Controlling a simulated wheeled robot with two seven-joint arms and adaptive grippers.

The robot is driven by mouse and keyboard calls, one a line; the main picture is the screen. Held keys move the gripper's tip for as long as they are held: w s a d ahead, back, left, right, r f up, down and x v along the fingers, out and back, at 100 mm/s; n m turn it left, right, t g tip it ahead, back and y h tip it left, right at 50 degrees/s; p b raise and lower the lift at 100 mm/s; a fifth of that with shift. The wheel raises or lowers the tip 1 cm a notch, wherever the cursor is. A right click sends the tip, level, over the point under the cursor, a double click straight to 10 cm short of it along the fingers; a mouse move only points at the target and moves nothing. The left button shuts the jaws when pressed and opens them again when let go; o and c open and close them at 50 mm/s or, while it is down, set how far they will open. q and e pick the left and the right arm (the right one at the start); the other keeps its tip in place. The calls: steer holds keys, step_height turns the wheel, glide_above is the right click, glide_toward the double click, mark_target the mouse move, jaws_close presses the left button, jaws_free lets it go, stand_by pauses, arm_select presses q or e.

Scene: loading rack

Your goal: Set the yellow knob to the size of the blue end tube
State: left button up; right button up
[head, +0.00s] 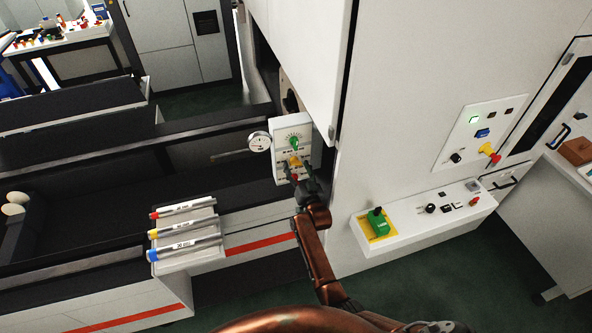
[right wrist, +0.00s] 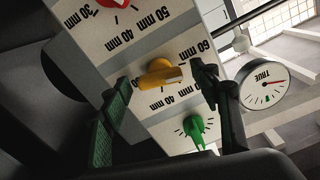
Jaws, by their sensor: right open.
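The yellow knob (right wrist: 160,75) is on a white panel (head: 303,135), between a green knob (head: 294,142) and a red knob (right wrist: 118,3). In the right wrist view, my right gripper (right wrist: 158,105) is open. Its fingers stand on either side of the yellow knob, without a visible grip on it. In the head view, the gripper (head: 307,187) is at the lower part of the panel. The blue end tube (head: 185,247) lies nearest on a white rack; its printed size is too small to read surely. My left gripper is not in view.
A round gauge (head: 259,141) sits beside the panel and reads "TRUE" in the wrist view. Red end (head: 182,208) and yellow end (head: 184,227) tubes lie behind the blue one. A tall white cabinet (head: 430,90) stands close right of the panel.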

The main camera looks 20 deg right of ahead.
steer(key=shift+w, duration=0.55)
steer(key=shift+c, duration=0.7)
steer(key=c, duration=1.1)
steer(key=shift+o, duration=0.2)
